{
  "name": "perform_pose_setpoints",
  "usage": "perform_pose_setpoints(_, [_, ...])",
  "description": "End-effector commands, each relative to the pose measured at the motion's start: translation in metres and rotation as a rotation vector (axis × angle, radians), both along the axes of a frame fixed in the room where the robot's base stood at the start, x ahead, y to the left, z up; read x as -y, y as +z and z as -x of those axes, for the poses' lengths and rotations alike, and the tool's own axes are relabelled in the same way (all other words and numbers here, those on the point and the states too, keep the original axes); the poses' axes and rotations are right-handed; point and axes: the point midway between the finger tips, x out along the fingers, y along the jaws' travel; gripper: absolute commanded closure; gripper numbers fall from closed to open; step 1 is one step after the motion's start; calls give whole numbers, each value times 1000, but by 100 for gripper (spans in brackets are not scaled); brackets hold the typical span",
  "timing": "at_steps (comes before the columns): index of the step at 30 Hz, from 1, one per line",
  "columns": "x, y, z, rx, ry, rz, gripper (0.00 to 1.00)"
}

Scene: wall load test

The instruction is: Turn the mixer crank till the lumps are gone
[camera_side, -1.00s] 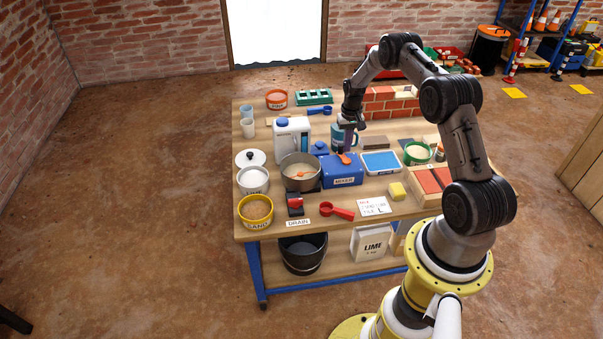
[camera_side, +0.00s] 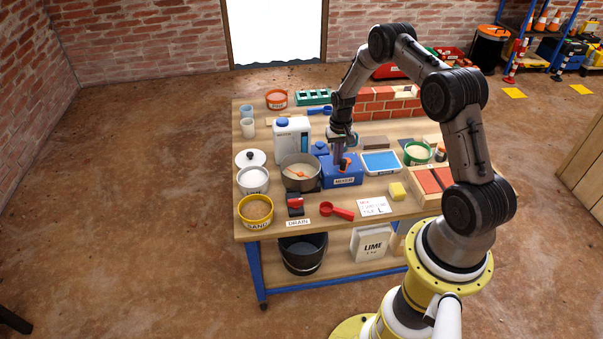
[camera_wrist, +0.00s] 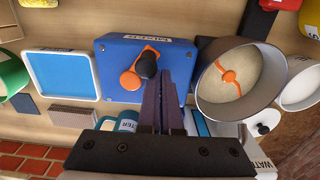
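The blue mixer box (camera_side: 343,181) stands mid-bench with an orange crank (camera_side: 346,166) on top; in the wrist view the crank (camera_wrist: 131,79) has a black knob (camera_wrist: 146,65). The metal mixing bowl (camera_side: 300,160) stands left of the box. It holds a pale mix (camera_wrist: 231,80) with an orange paddle (camera_wrist: 229,77); lumps are too small to make out. My gripper (camera_wrist: 165,76) is low over the box. Its purple fingers lie close together, and the knob shows at their tips on the left, not clearly between them. I cannot tell whether they touch it.
A white jug (camera_side: 291,140) stands behind the bowl. A blue tray (camera_side: 381,162) lies right of the box. A mug (camera_wrist: 128,122) stands close behind it. A brick wall piece (camera_side: 385,102) stands at the back.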

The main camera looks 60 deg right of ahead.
Motion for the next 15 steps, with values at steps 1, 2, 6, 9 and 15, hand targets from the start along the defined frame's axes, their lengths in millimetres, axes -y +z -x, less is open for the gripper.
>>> perform_pose_setpoints(1, [-1,-1,1,-2,0,-2,100])
perform_pose_setpoints(2, [-1,-1,1,-2,0,-2,100])
perform_pose_setpoints(6, [0,0,0,-1,0,-1,100])
perform_pose_setpoints(9, [0,5,0,-1,0,-1,100])
perform_pose_setpoints(15, [0,20,0,0,0,0,100])
